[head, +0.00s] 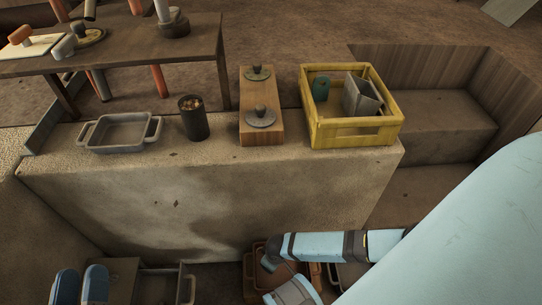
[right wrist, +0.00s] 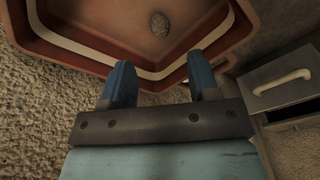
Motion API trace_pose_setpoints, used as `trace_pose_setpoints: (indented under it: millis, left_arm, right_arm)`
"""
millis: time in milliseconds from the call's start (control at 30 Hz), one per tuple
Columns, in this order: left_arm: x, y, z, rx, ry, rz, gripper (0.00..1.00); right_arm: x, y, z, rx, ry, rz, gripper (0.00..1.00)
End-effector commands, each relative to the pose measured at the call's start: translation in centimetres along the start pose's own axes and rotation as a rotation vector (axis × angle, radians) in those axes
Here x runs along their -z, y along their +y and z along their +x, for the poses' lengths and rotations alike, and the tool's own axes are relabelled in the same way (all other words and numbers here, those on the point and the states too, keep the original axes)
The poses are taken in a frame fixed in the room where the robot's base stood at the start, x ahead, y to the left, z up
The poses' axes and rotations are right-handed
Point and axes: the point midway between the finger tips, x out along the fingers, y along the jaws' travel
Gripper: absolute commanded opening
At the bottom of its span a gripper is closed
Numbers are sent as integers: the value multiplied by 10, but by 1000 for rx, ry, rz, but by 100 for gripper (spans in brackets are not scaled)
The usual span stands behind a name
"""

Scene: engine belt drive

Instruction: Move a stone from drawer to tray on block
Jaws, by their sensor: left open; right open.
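A small grey speckled stone (right wrist: 160,23) lies in a reddish-brown, pale-banded container (right wrist: 235,30) in the right wrist view. My right gripper (right wrist: 160,80) is open and empty near the container's edge, with the stone beyond its fingertips. In the head view its fingers are hidden, and I cannot make out the stone. A grey tray (head: 122,145) with two handles stands on the left of the stone block (head: 130,185); it looks empty. My left gripper (head: 81,285) is open at the bottom left, beside an open drawer (head: 187,283) low in front of the block.
A dark cup (head: 194,120), a wooden piece with two knobs (head: 260,132) and a yellow crate (head: 355,135) stand on the block. A grey drawer front with a pale handle (right wrist: 283,83) is right of my right gripper. A table (head: 140,55) is behind.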

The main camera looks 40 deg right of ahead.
Motion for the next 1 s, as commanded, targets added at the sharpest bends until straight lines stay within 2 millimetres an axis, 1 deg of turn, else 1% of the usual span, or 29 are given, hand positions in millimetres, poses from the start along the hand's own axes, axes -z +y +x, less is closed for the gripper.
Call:
trace_pose_setpoints:
  millis: [33, 100, 200, 300, 400, 533, 1000]
  left_arm:
    - [16, 3, 1, 6, 21, 4, 43]
    - [-2, -6, -2, 37, -61, 16, 43]
    - [-19, -15, -7, 70, -148, 30, 43]
    - [-31, -22, -12, 91, -208, 39, 43]
    - [-38, -26, -15, 104, -245, 44, 43]
    - [-43, -28, -17, 110, -263, 47, 43]
    - [-43, -28, -17, 110, -263, 47, 43]
  right_arm:
    - [1, 2, -16, 0, -1, 0, 55]
    - [2, 3, -21, 0, -1, 0, 55]
    - [2, 4, -28, 0, 0, 0, 55]
    - [3, 6, -33, 0, 0, 0, 55]
    - [3, 6, -35, 0, 0, 1, 55]
    - [3, 7, -36, 0, 0, 1, 55]
    - [3, 7, -35, 0, 0, 0, 55]
